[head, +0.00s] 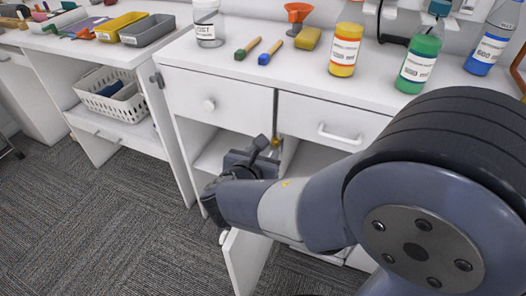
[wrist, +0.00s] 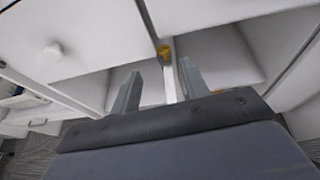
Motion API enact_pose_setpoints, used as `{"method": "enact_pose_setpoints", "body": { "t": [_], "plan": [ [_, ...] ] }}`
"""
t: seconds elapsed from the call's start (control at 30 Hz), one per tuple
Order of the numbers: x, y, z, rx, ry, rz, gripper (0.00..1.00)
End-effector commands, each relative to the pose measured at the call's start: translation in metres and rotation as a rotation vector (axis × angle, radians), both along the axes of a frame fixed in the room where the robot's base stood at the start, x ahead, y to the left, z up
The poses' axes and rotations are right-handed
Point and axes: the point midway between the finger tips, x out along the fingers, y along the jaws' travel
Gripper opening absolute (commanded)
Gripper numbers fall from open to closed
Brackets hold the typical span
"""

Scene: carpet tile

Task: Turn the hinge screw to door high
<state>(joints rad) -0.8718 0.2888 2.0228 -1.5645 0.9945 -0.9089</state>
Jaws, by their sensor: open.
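The hinge screw (head: 276,142) is a small brass-yellow piece on the upright between two cabinet openings, just below the drawers. It also shows in the wrist view (wrist: 164,51), just beyond and between the fingertips. My gripper (head: 268,151) is open in front of it. Its two grey fingers also show in the wrist view (wrist: 159,68), one on each side of the upright's line, with nothing seen between them. A gap to the screw seems to remain, though its depth is hard to tell. A white cabinet door (head: 246,262) stands swung open below my arm.
Two drawers sit above the openings, with a round knob (head: 209,105) and a bar handle (head: 340,134). The counter holds a jar (head: 208,30), brushes (head: 263,52), a sponge (head: 308,39) and bottles (head: 418,62). A basket (head: 112,100) stands on a left shelf. Carpet at lower left is clear.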

Motion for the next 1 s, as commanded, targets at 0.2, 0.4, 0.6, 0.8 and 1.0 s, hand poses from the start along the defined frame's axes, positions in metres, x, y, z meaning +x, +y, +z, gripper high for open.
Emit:
{"method": "enact_pose_setpoints", "body": {
  "t": [0.2, 0.4, 0.6, 0.8, 1.0],
  "plan": [
    [-0.004, -0.009, -0.01, -0.006, 0.015, 0.031, 0.43],
    [0.02, -0.015, -0.021, -0.007, 0.015, 0.027, 0.43],
    [0.054, -0.023, -0.036, -0.006, 0.015, 0.027, 0.43],
    [0.08, -0.028, -0.046, -0.006, 0.014, 0.028, 0.43],
    [0.089, -0.03, -0.048, -0.006, 0.014, 0.031, 0.43]
  ]
}}
